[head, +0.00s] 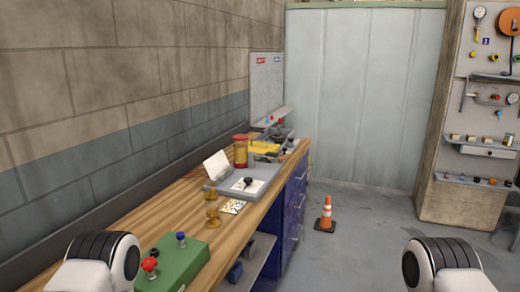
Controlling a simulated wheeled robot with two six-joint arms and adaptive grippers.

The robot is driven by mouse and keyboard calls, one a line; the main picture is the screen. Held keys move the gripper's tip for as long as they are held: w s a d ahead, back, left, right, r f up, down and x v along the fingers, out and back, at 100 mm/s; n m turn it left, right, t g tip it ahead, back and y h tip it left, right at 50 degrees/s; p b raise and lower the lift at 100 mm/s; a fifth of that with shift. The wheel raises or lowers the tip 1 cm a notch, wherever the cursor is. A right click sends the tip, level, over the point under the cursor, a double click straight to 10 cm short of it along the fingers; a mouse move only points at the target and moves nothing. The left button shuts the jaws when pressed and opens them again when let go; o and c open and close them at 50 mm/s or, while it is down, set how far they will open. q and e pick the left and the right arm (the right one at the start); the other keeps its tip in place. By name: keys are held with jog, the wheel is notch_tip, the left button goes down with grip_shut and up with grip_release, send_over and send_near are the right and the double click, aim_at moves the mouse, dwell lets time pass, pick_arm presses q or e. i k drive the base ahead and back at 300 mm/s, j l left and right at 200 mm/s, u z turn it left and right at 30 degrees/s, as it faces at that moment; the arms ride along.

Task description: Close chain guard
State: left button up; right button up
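I cannot tell for certain which thing is the chain guard. A low grey unit (243,187) sits on the wooden bench, with a pale flat panel (217,165) standing tilted up at its left side. A dark knob or handle (248,182) shows on top of the unit. A yellow part (265,147) lies farther back, too small to make out. Rounded white and black parts of my two arms show at the bottom left and bottom right. Neither gripper is in view, and both arm parts are apart from the grey unit.
A green box (172,264) with red and blue knobs stands at the bench's near end. Amber pieces (212,212) and a red-and-yellow container (240,151) stand on the bench (232,228). An orange cone (326,215) stands on otherwise open floor. A tool panel (487,100) is at right.

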aim_at(258, 146)
jog(key=i+l, duration=0.3)
jog(key=i, duration=0.15)
jog(key=i+l, duration=0.3)
jog(key=i, duration=0.15)
jog(key=i+l, duration=0.3)
jog(key=i, duration=0.15)
